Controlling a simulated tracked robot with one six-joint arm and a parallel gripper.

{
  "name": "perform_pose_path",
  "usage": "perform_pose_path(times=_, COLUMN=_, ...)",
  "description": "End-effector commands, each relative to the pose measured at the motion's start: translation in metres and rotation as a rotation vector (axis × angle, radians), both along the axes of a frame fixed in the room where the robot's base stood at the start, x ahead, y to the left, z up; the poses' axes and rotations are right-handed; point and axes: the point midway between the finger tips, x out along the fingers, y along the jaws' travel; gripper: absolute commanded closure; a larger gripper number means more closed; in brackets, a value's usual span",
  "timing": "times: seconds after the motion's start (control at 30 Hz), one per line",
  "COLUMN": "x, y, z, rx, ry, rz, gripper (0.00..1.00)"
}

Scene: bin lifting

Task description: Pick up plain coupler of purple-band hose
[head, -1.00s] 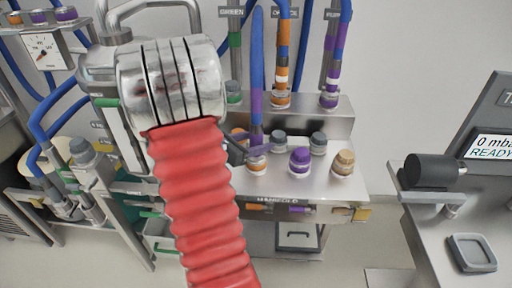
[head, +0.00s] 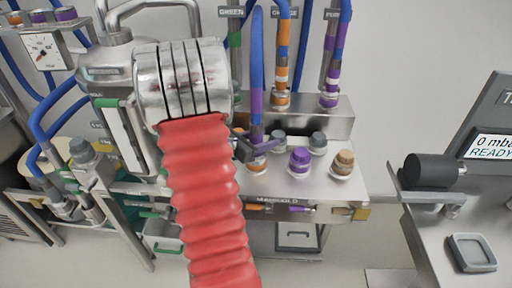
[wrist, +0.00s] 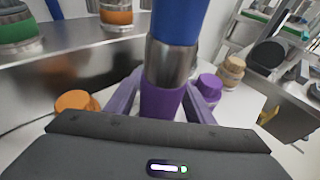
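A blue hose with a broad purple band (head: 257,105) hangs in the middle of the head view. In the wrist view its steel ring (wrist: 171,62) and purple lower part (wrist: 163,103) stand upright between the two lilac fingers of my gripper (wrist: 165,95). The fingers lie close on either side of the purple part; whether they press on it is unclear. The hose's lower end is hidden behind my gripper. In the head view my gripper (head: 246,146) is small and partly covered by my red ribbed arm sleeve.
The steel manifold has purple (head: 299,162), tan (head: 343,163), orange (head: 257,167) and grey (head: 318,143) caps. Behind stand orange-banded (head: 282,55) and purple-banded (head: 332,80) hoses. A console with a black cylinder (head: 433,170) is at the right.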

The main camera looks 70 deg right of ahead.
Motion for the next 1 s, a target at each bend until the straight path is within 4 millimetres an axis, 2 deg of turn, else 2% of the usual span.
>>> perform_pose_path(times=0.07, x=0.0001, y=0.0001, z=0.0, rx=0.0, ry=0.0, rz=0.0, gripper=0.58)
perform_pose_path(times=0.6, x=0.0001, y=0.0002, z=0.0, rx=0.0, ry=0.0, rz=0.0, gripper=0.96)
perform_pose_path(times=1.0, x=0.0003, y=-0.0003, z=0.0063, rx=-0.003, ry=-0.001, rz=-0.001, gripper=0.97)
